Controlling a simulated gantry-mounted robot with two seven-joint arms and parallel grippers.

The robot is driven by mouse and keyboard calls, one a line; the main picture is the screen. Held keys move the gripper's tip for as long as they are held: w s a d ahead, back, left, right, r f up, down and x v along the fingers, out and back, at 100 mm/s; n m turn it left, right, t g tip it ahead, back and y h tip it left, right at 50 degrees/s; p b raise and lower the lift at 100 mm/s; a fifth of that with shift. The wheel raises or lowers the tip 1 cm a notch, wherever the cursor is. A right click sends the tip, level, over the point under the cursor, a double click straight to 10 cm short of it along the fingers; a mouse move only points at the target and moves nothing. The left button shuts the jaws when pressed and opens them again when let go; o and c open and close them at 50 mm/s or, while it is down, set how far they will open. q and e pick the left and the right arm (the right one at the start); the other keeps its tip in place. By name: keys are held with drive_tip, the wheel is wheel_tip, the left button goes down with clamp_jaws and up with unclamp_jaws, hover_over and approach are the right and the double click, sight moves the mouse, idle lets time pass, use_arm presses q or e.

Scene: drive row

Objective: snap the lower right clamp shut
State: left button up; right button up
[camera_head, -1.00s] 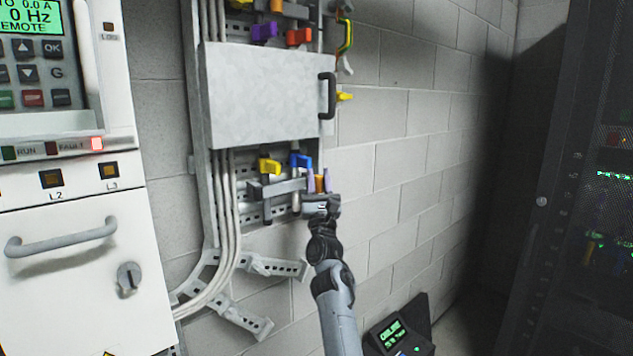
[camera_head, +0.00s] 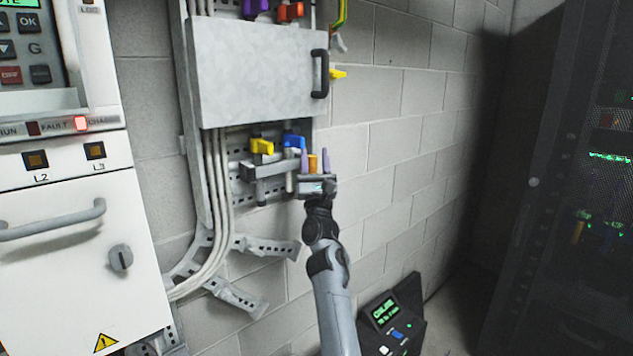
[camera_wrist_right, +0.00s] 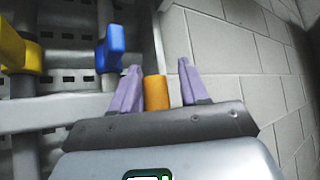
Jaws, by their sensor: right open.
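In the head view, two clamps show below the grey cover box: a yellow-handled one (camera_head: 262,146) and, to its right, a blue-handled one (camera_head: 294,141). In the right wrist view, the blue handle (camera_wrist_right: 112,48) is left of the fingers and the yellow handle (camera_wrist_right: 14,48) is at the left edge. My right gripper (camera_head: 314,161) is open, just right of and below the blue handle, its purple fingers pointing up. An orange block (camera_wrist_right: 156,92) shows between the fingers (camera_wrist_right: 160,85). I cannot tell whether they touch it. My left gripper is out of view.
The grey cover box (camera_head: 255,75) with a black handle is above my right gripper. Cables (camera_head: 220,185) run down at its left. A white cabinet (camera_head: 70,225) stands at left, a dark rack (camera_head: 560,180) at right. The block wall (camera_head: 400,150) right of the gripper is bare.

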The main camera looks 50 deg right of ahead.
drive_tip(key=shift+w+a+f+y, duration=0.15)
drive_tip(key=shift+a+f, duration=0.1)
drive_tip(key=shift+f, duration=0.3)
drive_tip(key=shift+w+a+f+y, duration=0.1)
drive_tip(key=shift+a+f+y, duration=0.1)
drive_tip(key=shift+f, duration=0.35)
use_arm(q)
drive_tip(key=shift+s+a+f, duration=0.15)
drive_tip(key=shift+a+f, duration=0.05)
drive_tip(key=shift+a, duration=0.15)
use_arm(e)
drive_tip(key=s+v, duration=0.1)
drive_tip(key=v, duration=0.8)
drive_tip(key=shift+r, duration=0.3)
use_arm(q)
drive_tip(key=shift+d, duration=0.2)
